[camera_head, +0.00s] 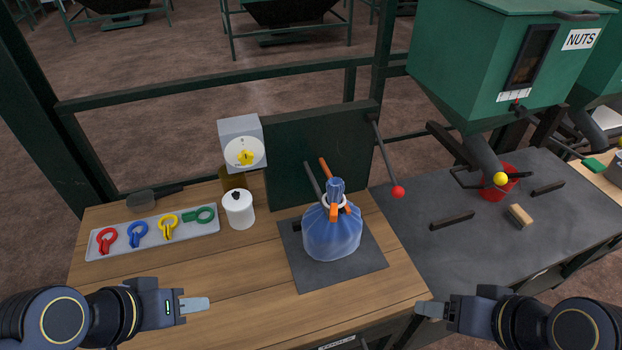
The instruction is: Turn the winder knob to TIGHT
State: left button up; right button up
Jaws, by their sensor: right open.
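The winder knob is a yellow star-shaped knob (245,157) on a round white dial face, on the front of a light grey box (240,128) at the back of the wooden bench. The dial's lettering is too small to read. My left gripper (196,303) is at the bench's front left, well short of the knob and touching nothing; its finger gap is hard to make out. My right gripper (430,309) is open and empty near the bench's front right corner, far from the knob.
A white canister (238,209) stands just below the dial. A tray (152,252) with several coloured clips lies at left. A blue bag (332,236) stands on a dark mat, before a green panel (320,150). A red-ended lever (398,192) sticks out at right. The bench front is clear.

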aim_at(246, 157)
jog(key=j+u, duration=0.4)
jog(key=j, duration=0.15)
jog(key=j+u, duration=0.35)
jog(key=j, duration=0.2)
jog(key=k, duration=0.05)
